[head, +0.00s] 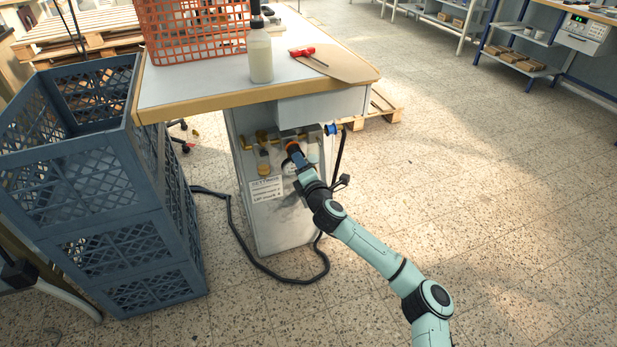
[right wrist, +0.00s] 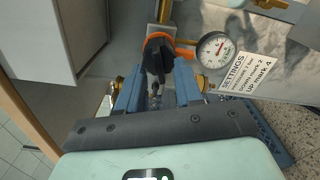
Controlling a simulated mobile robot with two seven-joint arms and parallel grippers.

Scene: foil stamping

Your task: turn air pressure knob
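The air pressure knob (right wrist: 158,55) is black with an orange ring behind it, and it sits on the fittings of the cabinet. In the head view only its orange ring (head: 293,147) shows clearly, at the end of my right arm. My right gripper (right wrist: 161,68) has its two blue fingers apart, one on each side of the knob's near end. A small gap seems to remain beside the knob, and contact is not clear. A round white pressure gauge (right wrist: 213,50) is right of the knob.
A SETTINGS label (head: 266,188) is on the cabinet (head: 285,232) under the worktable (head: 205,88). Blue-grey crates (head: 95,190) stand at the left. A black hose (head: 262,268) lies on the floor.

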